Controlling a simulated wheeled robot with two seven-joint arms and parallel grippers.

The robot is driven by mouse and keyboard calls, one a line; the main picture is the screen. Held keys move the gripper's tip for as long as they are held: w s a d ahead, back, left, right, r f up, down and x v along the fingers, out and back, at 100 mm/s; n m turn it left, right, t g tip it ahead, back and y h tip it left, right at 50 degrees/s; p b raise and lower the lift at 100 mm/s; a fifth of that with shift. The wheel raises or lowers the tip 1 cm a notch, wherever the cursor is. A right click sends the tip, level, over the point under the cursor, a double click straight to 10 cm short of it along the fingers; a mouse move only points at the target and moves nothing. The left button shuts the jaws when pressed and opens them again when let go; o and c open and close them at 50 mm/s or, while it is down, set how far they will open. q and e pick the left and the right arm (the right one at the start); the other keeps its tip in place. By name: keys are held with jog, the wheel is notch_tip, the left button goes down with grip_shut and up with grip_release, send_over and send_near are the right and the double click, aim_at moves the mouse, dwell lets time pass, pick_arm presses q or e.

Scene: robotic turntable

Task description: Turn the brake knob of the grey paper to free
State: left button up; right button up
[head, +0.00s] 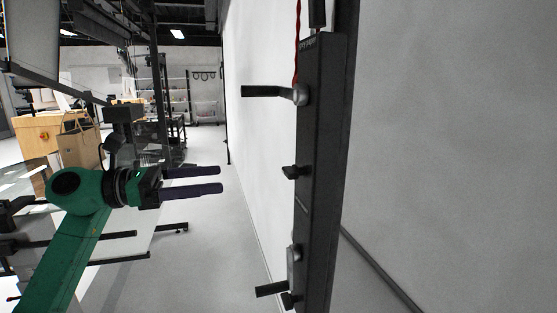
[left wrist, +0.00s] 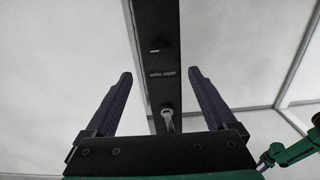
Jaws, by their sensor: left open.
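A black upright panel (head: 320,180) carries the controls. In the head view it has a small dark knob (head: 294,172) at mid height, another small knob (head: 290,300) at the bottom, and cranks above (head: 272,93) and below (head: 272,290). I cannot tell which knob belongs to the grey paper; the lettering is too small or blurred. My left gripper (head: 221,179) is open and empty, apart from the panel and to its left. In the left wrist view the panel (left wrist: 152,45) shows between the open fingers (left wrist: 160,73), with a light metal fitting (left wrist: 167,115) low on it.
A large pale backdrop (head: 260,120) stands behind the panel. A red cord (head: 297,45) hangs by the panel's top. A wooden box (head: 45,135) and cardboard box (head: 78,148) stand at the far left. A green arm part (left wrist: 292,152) shows at the wrist view's lower right.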

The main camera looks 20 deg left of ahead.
aim_at(285, 173)
pick_arm(q)
jog(key=p+x, duration=0.6)
jog(key=x, duration=0.8)
jog(key=shift+w+d+f, duration=0.15)
jog(key=shift+d, duration=0.15)
jog(key=shift+a, duration=0.1)
jog(key=c, duration=1.4)
